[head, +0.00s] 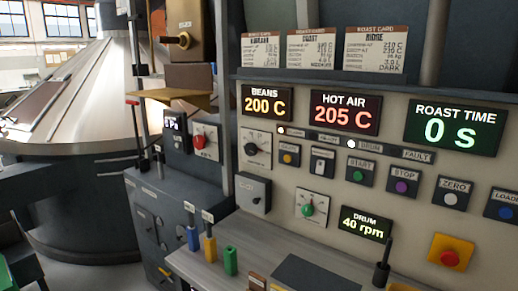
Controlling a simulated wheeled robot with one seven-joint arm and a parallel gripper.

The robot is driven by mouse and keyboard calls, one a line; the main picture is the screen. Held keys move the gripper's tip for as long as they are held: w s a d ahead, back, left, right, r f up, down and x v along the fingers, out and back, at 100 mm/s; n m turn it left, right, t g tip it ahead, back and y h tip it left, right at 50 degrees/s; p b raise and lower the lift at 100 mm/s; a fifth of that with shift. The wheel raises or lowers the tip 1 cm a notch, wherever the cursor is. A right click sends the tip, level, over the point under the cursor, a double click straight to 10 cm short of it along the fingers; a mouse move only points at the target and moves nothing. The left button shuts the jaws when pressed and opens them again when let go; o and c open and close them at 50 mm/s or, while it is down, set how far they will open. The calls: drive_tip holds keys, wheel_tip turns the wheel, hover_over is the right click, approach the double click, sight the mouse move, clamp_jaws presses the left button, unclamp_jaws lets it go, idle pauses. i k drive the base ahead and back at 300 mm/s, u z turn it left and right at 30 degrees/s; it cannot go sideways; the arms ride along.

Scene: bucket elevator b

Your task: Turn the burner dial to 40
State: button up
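A dial with a black knob and a pale scale plate (257,148) is on the control panel below the beans display. A red knob (200,141) is on a grey box to its left, beside a small lit display. A green knob (308,209) on a white plate sits left of the drum display, which reads 40 rpm. The labels are too small to read, so I cannot tell which one is the burner dial, nor its exact setting. My gripper is not in view.
The panel displays read beans 200 C (266,103), hot air 205 C (345,109) and roast time 0 s (455,127). Several push buttons and a red knob on a yellow base (450,255) line the panel. Coloured upright handles (230,261) stand on the ledge below.

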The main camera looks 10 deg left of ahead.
sight(251, 150)
drive_tip(key=u, duration=0.45)
drive_tip(key=k, duration=0.6)
drive_tip(key=u, duration=1.1)
drive_tip(key=i, duration=0.85)
drive_tip(key=u, duration=0.4)
drive_tip(key=i, duration=1.25)
drive_tip(key=z, duration=0.25)
